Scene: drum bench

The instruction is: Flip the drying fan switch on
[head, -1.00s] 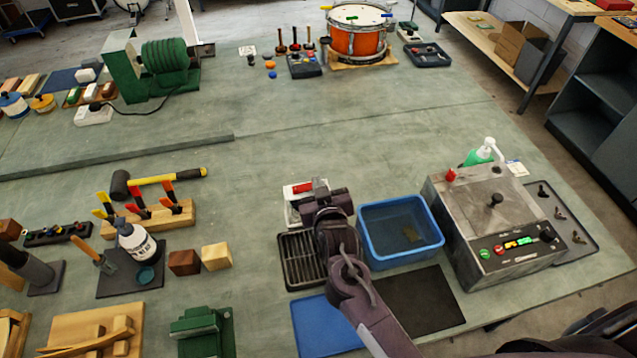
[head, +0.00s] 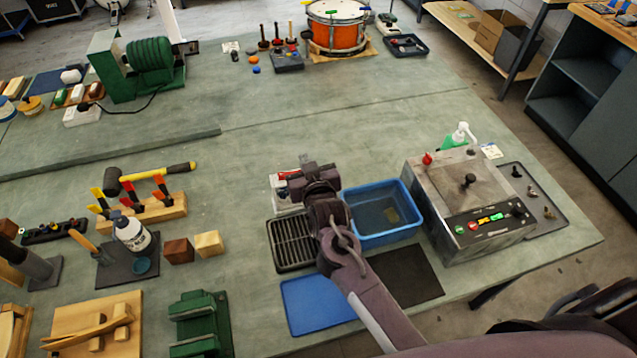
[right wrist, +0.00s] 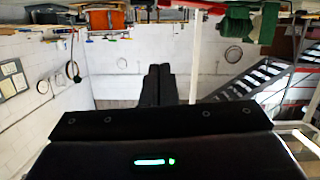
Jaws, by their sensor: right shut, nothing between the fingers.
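A small white box with a red part (head: 284,190), which looks like the switch box, stands behind a dark slatted grille (head: 291,244), which may be the drying fan. My right gripper (head: 312,180) is in front of the box's right side and hides part of it. Whether they touch and how the switch is set cannot be told. In the right wrist view, the dark fingers (right wrist: 155,87) are together and empty, and the box does not show. My left gripper is out of view.
A blue tub (head: 383,235) stands right of my gripper, and a metal machine with buttons (head: 470,205) farther right. A blue mat (head: 318,304) and a black mat (head: 405,278) lie in front. The bench behind the box is clear. A mallet (head: 150,177) and clamps are left.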

